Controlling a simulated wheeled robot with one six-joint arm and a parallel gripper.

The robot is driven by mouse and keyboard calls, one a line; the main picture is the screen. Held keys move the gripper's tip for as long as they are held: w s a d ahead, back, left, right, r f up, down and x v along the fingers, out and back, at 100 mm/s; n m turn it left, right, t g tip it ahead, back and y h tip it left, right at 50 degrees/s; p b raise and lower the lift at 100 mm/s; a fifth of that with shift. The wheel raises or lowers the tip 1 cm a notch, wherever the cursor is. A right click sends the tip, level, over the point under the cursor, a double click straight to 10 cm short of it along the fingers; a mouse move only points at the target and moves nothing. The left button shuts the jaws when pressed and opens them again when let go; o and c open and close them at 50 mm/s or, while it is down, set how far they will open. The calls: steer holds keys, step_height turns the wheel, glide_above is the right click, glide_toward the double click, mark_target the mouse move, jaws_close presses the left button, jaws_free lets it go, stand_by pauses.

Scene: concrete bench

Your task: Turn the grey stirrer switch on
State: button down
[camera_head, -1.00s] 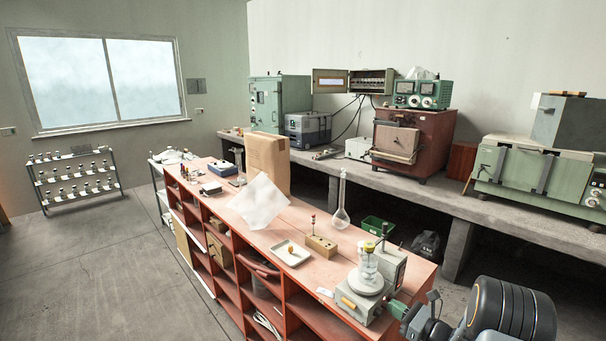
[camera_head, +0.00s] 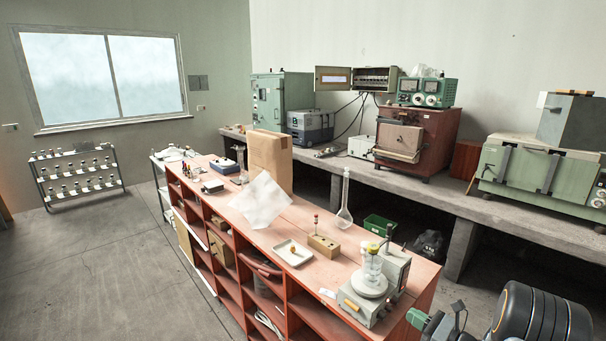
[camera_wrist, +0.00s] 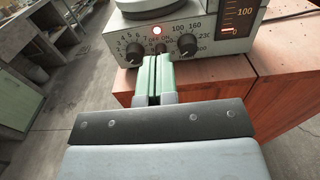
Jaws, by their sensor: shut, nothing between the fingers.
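The stirrer (camera_head: 362,309) is a pale grey box with a round plate, standing on the near right end of the red-topped bench.
A glass vessel (camera_head: 372,267) stands on the stirrer plate. A white tray (camera_head: 293,253), a wooden block (camera_head: 323,244) and a flask (camera_head: 344,212) stand farther along the bench. The bench edge lies below the stirrer panel; open floor is beside it.

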steer(key=shift+s+d, duration=0.15)
steer(key=shift+s, duration=0.1)
